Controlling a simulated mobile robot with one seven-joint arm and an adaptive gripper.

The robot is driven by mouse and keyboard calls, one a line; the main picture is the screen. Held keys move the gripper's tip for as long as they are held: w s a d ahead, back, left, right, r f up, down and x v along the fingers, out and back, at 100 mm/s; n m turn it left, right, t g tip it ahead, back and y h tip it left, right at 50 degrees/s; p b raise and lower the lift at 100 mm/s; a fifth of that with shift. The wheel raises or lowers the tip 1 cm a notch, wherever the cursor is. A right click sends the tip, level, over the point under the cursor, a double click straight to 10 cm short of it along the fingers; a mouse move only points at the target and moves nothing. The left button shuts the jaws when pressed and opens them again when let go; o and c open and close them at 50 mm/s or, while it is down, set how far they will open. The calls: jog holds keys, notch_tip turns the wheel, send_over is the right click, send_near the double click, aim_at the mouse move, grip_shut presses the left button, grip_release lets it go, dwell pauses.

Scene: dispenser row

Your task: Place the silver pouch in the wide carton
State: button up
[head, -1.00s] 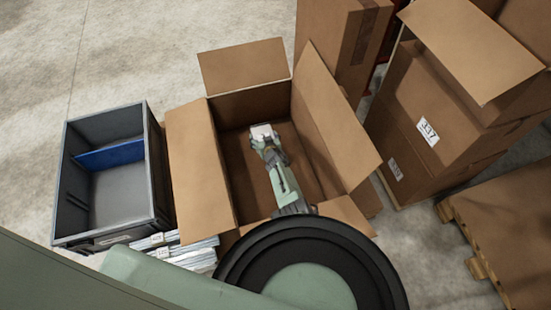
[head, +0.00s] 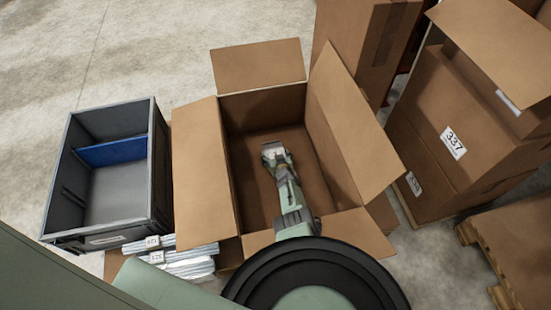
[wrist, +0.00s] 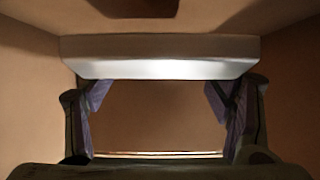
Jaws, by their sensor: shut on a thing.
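The wide carton (head: 200,170) stands open in the middle of the head view, with its flaps folded outward. My gripper (head: 272,149) reaches down inside the carton. In the wrist view my gripper (wrist: 160,95) has its two fingers at the ends of the silver pouch (wrist: 160,56), shut on it. The pouch looks like a pale, shiny bar across the fingertips, with brown carton walls around it. In the head view only a small part of the pouch shows at the fingertips. I cannot tell whether the pouch touches the carton floor.
A grey bin (head: 122,190) with a blue divider (head: 113,151) stands left of the carton. Several pale packs with labels (head: 178,254) are stacked in front of the bin. Labelled cartons (head: 455,130) and a pallet (head: 505,230) stand at the right.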

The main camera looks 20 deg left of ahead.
jog(key=shift+w+r, duration=0.1)
jog(key=shift+r, duration=0.05)
jog(key=shift+f+b, duration=0.5)
jog(key=shift+f, duration=0.2)
jog(key=o, duration=1.2)
jog(key=shift+r, duration=0.1)
jog(key=shift+r+p, duration=0.5)
jog(key=shift+p, duration=0.05)
jog(key=p+v, duration=0.6)
jog(key=p, duration=0.1)
jog(key=shift+r, duration=0.35)
jog(key=shift+s+d+r+p, duration=0.1)
jog(key=shift+s+d+p, duration=0.3)
jog(key=shift+s+p, duration=0.2)
jog(key=shift+w, duration=0.1)
